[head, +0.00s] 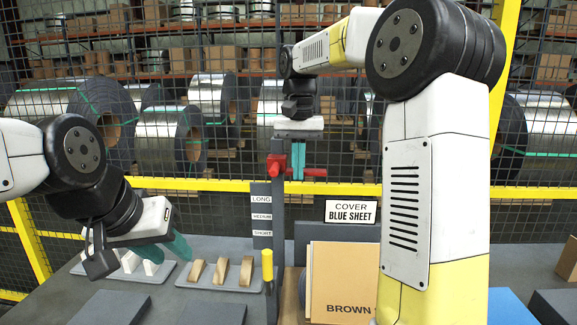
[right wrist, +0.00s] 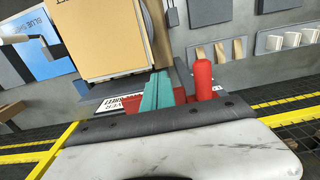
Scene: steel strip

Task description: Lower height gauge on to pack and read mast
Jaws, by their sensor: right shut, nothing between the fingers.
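The height gauge's dark mast (head: 272,225) stands at the centre of the bench in the head view, with a red carriage (head: 278,172) high on it. A red knob of it (right wrist: 203,78) shows in the right wrist view. My right gripper (head: 298,176) points down beside the carriage, its teal fingers (right wrist: 158,92) together and empty; whether they touch the red part I cannot tell. The brown pack (head: 342,270) stands below, right of the mast; it also shows in the right wrist view (right wrist: 110,40). My left gripper (head: 178,247) hangs over the left bench; its finger gap is unclear.
LONG, MEDIUM and SHORT labels (head: 262,216) are beside the mast. Several wooden wedges (head: 220,271) and white wedges (head: 140,262) sit on grey plates. A yellow-topped post (head: 267,265) and a COVER BLUE SHEET sign (head: 351,211) stand near the pack. Yellow-railed mesh fencing (head: 340,188) is behind.

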